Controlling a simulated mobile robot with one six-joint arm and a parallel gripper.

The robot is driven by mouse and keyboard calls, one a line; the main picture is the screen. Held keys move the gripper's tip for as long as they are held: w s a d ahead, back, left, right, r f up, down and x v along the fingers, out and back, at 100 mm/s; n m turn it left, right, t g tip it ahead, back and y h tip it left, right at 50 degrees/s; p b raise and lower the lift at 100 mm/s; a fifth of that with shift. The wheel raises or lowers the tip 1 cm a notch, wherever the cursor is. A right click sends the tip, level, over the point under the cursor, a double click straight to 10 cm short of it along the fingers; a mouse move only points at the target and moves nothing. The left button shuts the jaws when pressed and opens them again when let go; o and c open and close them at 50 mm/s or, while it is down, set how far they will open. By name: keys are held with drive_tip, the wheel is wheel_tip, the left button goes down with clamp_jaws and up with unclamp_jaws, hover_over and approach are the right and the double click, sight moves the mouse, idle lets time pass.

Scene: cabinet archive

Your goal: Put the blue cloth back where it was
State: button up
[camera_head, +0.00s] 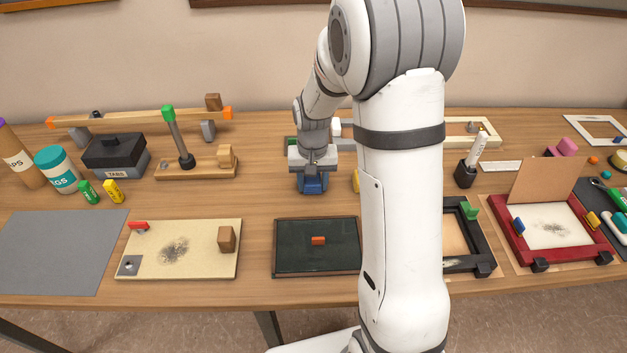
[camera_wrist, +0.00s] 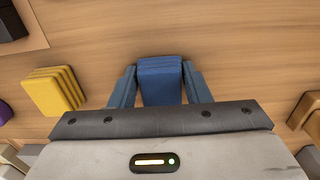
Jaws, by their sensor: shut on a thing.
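The blue cloth (camera_wrist: 160,80) is a folded block between the two fingers of my gripper (camera_wrist: 160,88) in the wrist view. The fingers press on its two sides. In the head view my gripper (camera_head: 313,182) points down over the back middle of the table, with the blue cloth (camera_head: 314,186) at its tips. I cannot tell whether the cloth touches the wood. A folded yellow cloth (camera_wrist: 53,92) lies on the table beside it in the wrist view. In the head view only a sliver of the yellow cloth (camera_head: 356,182) shows beside my arm.
A dark green board (camera_head: 318,258) with a small orange block lies in front of my gripper. A cream board (camera_head: 190,262) is at front left. A wooden base with a green-topped post (camera_head: 178,140) stands left. My arm hides part of the table's middle right.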

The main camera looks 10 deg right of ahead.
sight(312, 181)
drive_tip(key=shift+f, duration=0.15)
drive_tip(key=o, duration=1)
drive_tip(key=shift+c, duration=0.2)
wheel_tip(312, 181, up, 11)
drive_tip(key=s+r+n+t, duration=0.1)
drive_tip(key=s+r, duration=0.1)
drive_tip(key=s, duration=0.8)
drive_tip(key=s+r+n+t, duration=0.1)
drive_tip(key=s+r+t, duration=0.1)
drive_tip(key=s, duration=0.8)
drive_tip(key=shift+s+d+r, duration=0.25)
drive_tip(key=shift+s+d, duration=0.05)
drive_tip(key=shift+d, duration=0.1)
